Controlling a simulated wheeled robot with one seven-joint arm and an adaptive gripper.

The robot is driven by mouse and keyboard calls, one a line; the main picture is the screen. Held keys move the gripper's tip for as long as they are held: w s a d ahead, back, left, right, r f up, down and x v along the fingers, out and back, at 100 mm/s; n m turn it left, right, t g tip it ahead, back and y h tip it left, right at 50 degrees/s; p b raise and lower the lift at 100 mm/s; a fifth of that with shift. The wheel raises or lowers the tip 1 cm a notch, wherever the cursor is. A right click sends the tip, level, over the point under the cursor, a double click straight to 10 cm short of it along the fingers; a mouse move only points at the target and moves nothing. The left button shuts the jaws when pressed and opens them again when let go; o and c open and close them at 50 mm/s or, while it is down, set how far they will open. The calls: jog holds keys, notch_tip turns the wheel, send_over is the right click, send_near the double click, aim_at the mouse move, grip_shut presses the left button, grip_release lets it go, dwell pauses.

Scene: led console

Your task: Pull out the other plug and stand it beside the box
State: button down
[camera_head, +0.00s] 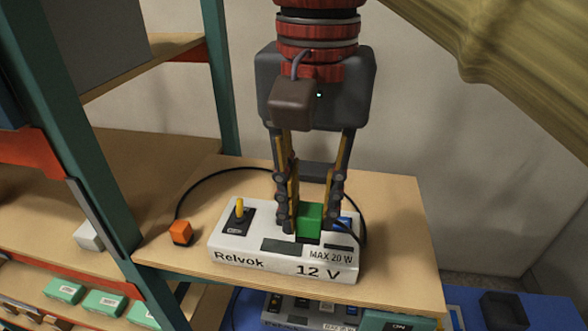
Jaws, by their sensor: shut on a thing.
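The white box (235,244) marked "Relvok", "12 V" and "MAX 20 W" sits on a wooden shelf board. A green plug (309,219) is at the right half of its top. My gripper (308,222) points straight down, with its fingers shut on the green plug. The plug's lower end is close to the box top; I cannot tell whether it is still seated. An orange plug (180,232) stands on the board left of the box, apart from it, with a black cable running behind the box. A blue part (346,223) shows behind the right finger, partly hidden.
A yellow toggle lever (239,207) rises from the box's left side. A black cable loops at the box's right end. A green shelf post (100,190) stands at left. The board (400,250) is bare right of the box. Green-lidded boxes (103,303) lie lower left.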

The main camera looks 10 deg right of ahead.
aim_at(310, 236)
jog(key=shift+f+b, duration=1.8)
jog(key=shift+f, duration=0.9)
jog(key=w+d+p, duration=0.1)
jog(key=w+d, duration=0.1)
jog(key=d, duration=1.4)
jog(key=shift+d+f, duration=0.25)
jog(key=shift+d, duration=0.05)
dwell(0.3)
dwell(0.5)
jog(key=shift+f+b, duration=3)
jog(key=shift+f, duration=1.55)
jog(key=shift+f, duration=0.1)
